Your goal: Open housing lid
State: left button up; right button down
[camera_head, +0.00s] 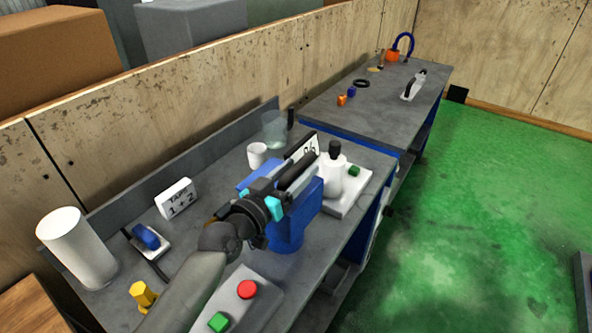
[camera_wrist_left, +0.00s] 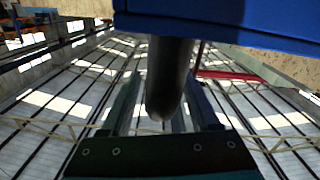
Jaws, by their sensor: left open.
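The blue housing (camera_head: 288,232) stands on the grey workbench, and its raised blue part, which looks like the lid, is partly hidden behind my gripper. In the left wrist view a blue edge of it (camera_wrist_left: 230,22) crosses the top. A dark rounded handle (camera_wrist_left: 168,80) sticks out from under that blue edge. My left gripper (camera_head: 298,170) is at the housing's upper side, with black fingers and teal parts. In the left wrist view the left gripper (camera_wrist_left: 164,105) is open, one finger on each side of the handle; contact cannot be told. My right gripper is not in view.
A panel with red (camera_head: 247,289) and green (camera_head: 218,322) buttons lies in front of the housing. A white bottle (camera_head: 331,178) stands close on the right, a white cup (camera_head: 257,154) behind. A sign (camera_head: 175,198) and white cylinder (camera_head: 75,248) are at left. The green floor (camera_head: 480,220) is clear.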

pick_arm(q)
grip_shut()
dwell(0.4)
dwell(1.0)
